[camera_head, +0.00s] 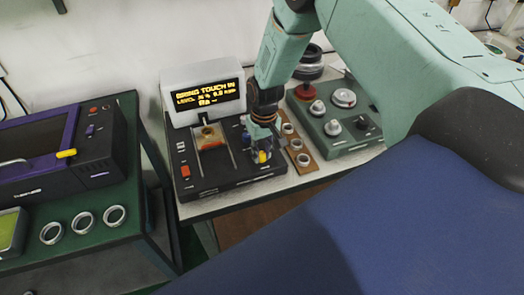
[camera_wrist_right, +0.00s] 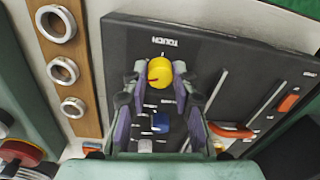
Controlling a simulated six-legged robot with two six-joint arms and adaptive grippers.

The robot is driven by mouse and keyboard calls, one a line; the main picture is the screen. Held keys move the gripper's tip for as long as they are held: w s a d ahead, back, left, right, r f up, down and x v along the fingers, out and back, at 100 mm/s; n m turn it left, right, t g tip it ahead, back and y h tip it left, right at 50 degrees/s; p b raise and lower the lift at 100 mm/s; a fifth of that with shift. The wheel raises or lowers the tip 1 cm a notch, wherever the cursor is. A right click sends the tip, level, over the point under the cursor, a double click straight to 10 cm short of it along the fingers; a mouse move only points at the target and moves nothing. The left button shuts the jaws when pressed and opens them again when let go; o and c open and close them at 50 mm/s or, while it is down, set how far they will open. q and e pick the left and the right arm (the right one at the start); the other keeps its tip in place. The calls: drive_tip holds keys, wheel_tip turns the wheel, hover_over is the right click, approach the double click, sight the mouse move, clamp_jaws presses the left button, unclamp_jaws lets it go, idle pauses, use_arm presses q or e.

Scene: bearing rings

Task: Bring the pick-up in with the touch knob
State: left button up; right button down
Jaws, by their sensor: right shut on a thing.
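The yellow touch knob (camera_wrist_right: 159,72), with a red pointer mark, sits on the black instrument panel (camera_wrist_right: 125,35) beside the TOUCH label. My right gripper (camera_wrist_right: 160,83) is shut on the knob, with a finger on each side. In the head view the right gripper (camera_head: 261,150) points down at the panel's right side and partly hides the knob (camera_head: 262,157). An orange part (camera_head: 212,141), which may be the pick-up, lies between two rails on the panel; its contact is too small to tell. The display (camera_head: 208,97) reads "BRING TOUCH IN" with a level line. My left gripper is out of view.
A brown strip with several rings (camera_head: 303,160) lies right of the panel, next to a green unit with knobs (camera_head: 335,130). At left, several rings (camera_head: 83,222) lie on a dark green bench beside a purple-framed device (camera_head: 35,150). Blue and white buttons are near the fingers.

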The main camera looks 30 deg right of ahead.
sight(264, 154)
drive_tip(key=c, duration=1.1)
unclamp_jaws()
drive_tip(key=shift+o, duration=0.2)
wheel_tip(264, 154, up, 12)
drive_tip(key=shift+d, duration=0.25)
